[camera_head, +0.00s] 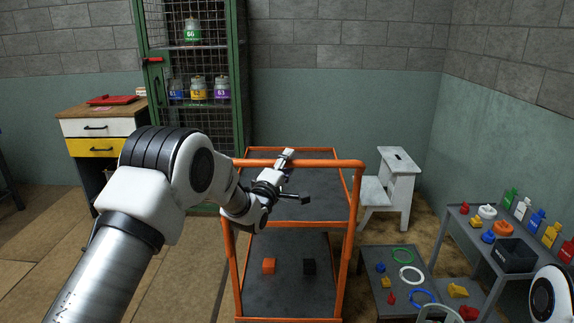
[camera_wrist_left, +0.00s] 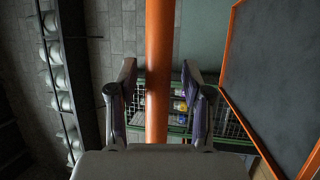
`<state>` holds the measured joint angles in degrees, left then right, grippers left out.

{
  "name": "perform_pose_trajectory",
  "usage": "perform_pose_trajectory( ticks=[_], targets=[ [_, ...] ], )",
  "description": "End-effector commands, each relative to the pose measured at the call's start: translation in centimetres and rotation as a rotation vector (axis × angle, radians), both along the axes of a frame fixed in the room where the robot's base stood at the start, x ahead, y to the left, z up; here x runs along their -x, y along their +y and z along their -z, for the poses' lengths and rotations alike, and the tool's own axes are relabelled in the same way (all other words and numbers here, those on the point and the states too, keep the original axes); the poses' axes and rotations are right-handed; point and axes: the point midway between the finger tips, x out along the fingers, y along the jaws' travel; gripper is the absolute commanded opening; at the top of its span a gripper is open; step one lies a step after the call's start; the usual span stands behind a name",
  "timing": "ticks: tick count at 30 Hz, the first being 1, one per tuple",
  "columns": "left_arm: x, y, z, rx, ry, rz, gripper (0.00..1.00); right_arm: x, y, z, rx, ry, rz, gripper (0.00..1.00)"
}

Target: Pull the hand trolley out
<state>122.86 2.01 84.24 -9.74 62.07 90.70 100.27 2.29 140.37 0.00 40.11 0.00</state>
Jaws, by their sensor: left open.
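The orange-framed hand trolley (camera_head: 346,245) stands in front of me with two dark grey shelves. Its top handle bar (camera_head: 325,163) runs across its near upper edge. My left gripper (camera_head: 292,174) is at this bar, over the upper shelf. In the left wrist view, the orange bar (camera_wrist_left: 160,70) passes between the two open fingers (camera_wrist_left: 158,85), with visible gaps on both sides. The exact contact is hard to tell.
An orange block (camera_head: 268,266) and a black block (camera_head: 309,267) lie on the lower shelf. A green mesh cabinet (camera_head: 243,90) stands behind, a white step stool (camera_head: 392,190) to the right. A low table (camera_head: 375,303) with rings stands close right. Floor to the left is clear.

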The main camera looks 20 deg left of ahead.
Motion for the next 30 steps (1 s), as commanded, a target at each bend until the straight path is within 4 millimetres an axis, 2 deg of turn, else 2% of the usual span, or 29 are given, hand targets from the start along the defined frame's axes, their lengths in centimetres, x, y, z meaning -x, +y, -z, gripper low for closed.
perform_pose_trajectory(
  ticks=[5,8,15,21,30],
  targets=[
    [0.4,0.1,0.1,0.0,0.001,0.0,0.49,0.0,0.0,0.0,0.0,0.0,0.0,0.4],
    [1.7,0.2,0.4,0.0,0.004,0.0,0.49,0.0,0.0,0.0,0.0,0.0,0.0,0.4],
    [7.7,1.0,1.5,0.001,0.004,0.0,0.49,0.0,0.0,0.0,0.0,0.0,0.0,0.4],
    [11.1,1.4,2.1,0.0,0.002,-0.001,0.49,0.0,0.0,0.0,0.0,0.0,0.0,0.4],
    [11.7,1.4,2.2,0.0,0.0,0.0,0.49,0.0,0.0,0.0,0.0,0.0,0.0,0.4]
  ],
)
